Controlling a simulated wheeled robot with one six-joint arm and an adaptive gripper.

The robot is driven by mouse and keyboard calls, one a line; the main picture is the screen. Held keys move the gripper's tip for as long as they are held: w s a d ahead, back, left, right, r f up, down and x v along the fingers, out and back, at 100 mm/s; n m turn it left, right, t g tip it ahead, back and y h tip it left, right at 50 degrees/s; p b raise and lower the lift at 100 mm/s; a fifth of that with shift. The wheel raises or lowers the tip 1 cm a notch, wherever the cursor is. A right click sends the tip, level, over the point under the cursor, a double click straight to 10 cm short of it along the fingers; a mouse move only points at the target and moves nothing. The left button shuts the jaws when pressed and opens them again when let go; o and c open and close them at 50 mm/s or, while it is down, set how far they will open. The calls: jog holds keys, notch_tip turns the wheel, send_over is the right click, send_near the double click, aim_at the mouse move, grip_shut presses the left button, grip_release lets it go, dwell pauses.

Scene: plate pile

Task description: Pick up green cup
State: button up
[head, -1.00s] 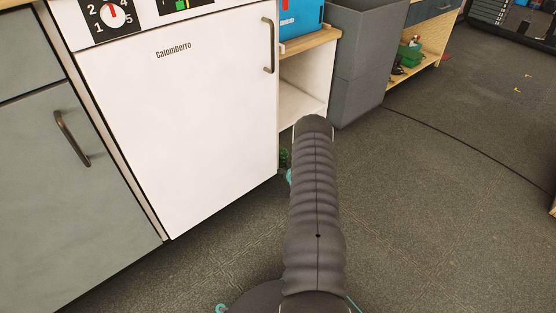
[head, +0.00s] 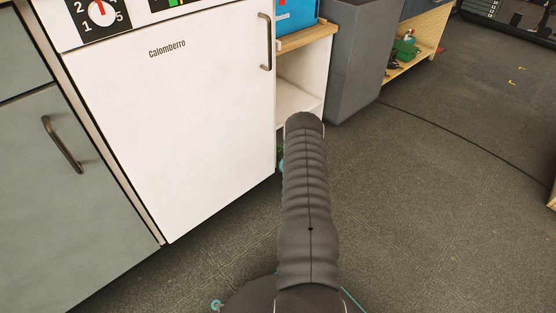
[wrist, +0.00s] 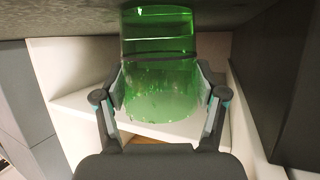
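The green cup (wrist: 160,80) is see-through and fills the upper middle of the wrist view. My gripper (wrist: 161,84) has one finger on each side of it, and both pads appear to rest against its wall. The wrist view looks upside down, with the floor along the top. Only a small dark green patch shows at the arm's left edge, beside the cabinet. I cannot tell whether the cup touches the floor.
A white cabinet (head: 170,120) with a handle stands left of my arm. An open white shelf unit (head: 300,95) is just beyond the arm's end, with a grey bin (head: 355,60) to its right. The floor (head: 440,220) on the right is clear.

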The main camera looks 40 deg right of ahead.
jog(key=shift+c, duration=1.3)
jog(key=shift+r, duration=0.15)
jog(key=shift+r, duration=1.05)
jog(key=shift+r+p, duration=0.45)
jog(key=shift+r, duration=0.45)
jog(key=s+d+r, duration=0.5)
jog(key=d+r, duration=0.1)
jog(key=d, duration=0.4)
jog(key=shift+d+r+p, duration=0.2)
jog(key=shift+r+p, duration=0.15)
jog(key=shift+p, duration=0.1)
jog(key=shift+r, duration=0.2)
